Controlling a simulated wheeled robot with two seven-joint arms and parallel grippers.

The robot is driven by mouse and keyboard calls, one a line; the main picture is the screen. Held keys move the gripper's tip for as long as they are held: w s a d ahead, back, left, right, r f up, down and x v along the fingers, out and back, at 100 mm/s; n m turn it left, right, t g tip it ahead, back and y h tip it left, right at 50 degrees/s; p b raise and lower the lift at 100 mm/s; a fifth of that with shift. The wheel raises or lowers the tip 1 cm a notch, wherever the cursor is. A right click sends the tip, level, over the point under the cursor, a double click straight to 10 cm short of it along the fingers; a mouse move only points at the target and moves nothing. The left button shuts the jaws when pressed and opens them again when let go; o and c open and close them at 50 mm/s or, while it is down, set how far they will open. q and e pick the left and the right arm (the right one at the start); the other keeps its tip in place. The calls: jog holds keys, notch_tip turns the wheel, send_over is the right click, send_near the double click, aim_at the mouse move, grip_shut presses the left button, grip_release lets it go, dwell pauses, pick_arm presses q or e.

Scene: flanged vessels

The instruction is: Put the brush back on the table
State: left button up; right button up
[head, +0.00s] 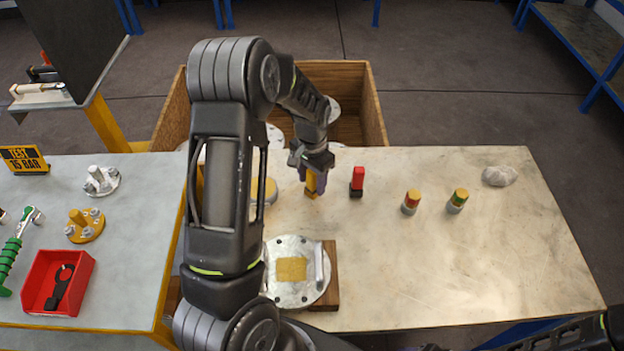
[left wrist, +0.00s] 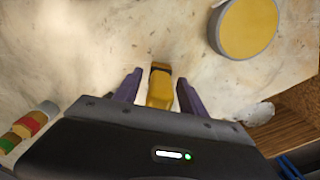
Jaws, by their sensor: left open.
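A small yellow block-like item with a dark part, which looks like the brush (head: 311,184), stands on the pale table (head: 450,260). My left gripper (head: 311,175) is over it from above, with its fingers apart on either side. In the left wrist view the yellow item (left wrist: 160,88) sits between the two purple fingers of the left gripper (left wrist: 160,90), with gaps beside it. Its bristles cannot be made out.
A red item (head: 357,181) stands just right of the gripper. Two banded cylinders (head: 411,201) (head: 457,200) and a grey lump (head: 499,176) are further right. A round flange (head: 290,294) lies in front. A wooden crate (head: 375,110) is behind.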

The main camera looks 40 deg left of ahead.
pick_arm(q)
notch_tip(320, 180, up, 12)
jog(key=shift+r+p, duration=0.15)
jog(key=shift+p, duration=0.25)
dwell(0.8)
